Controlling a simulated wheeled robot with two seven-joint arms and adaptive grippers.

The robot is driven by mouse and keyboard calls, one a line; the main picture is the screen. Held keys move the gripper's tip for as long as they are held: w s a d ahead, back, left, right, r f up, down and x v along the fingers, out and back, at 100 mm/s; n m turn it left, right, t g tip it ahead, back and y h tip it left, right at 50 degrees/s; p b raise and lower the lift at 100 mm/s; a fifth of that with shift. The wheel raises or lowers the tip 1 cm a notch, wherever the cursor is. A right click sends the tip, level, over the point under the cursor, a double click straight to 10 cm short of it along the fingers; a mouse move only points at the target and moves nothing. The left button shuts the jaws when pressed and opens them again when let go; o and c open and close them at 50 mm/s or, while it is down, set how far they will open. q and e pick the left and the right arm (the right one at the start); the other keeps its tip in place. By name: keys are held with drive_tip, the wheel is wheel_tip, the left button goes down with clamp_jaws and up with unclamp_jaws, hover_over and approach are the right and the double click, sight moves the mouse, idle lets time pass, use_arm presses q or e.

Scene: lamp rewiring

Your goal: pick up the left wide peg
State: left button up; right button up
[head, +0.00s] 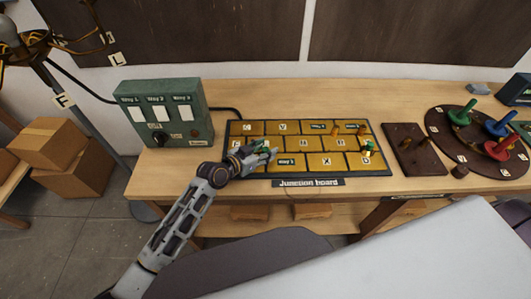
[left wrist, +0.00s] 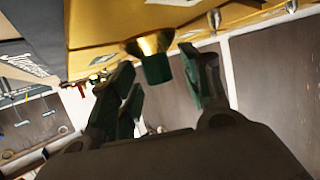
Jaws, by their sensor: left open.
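The junction board (head: 315,168), a dark frame with gold labelled tiles, lies on the wooden bench. My left gripper (head: 262,148) is over the board's left part and hides what is under it. In the left wrist view, its two fingers (left wrist: 160,88) are open. A wide peg (left wrist: 153,62) with a flared brass collar and dark green end shows between and just beyond the fingertips, attached to the gold surface. I see no clear contact between fingers and peg. My right gripper is not in view.
A green switch box (head: 165,113) stands left of the board. To the right are a brown block with pegs (head: 414,157) and a round brown disc (head: 450,138) with green, blue and red knobbed pieces. Small brass pegs (head: 361,130) stand on the board's upper right. Bare bench lies behind the board.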

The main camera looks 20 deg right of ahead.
use_arm(q)
drive_tip(key=shift+w+d+f, duration=0.1)
drive_tip(key=shift+w+d, duration=0.1)
drive_tip(key=shift+d, duration=0.1)
drive_tip(key=shift+c, duration=0.5)
clamp_jaws()
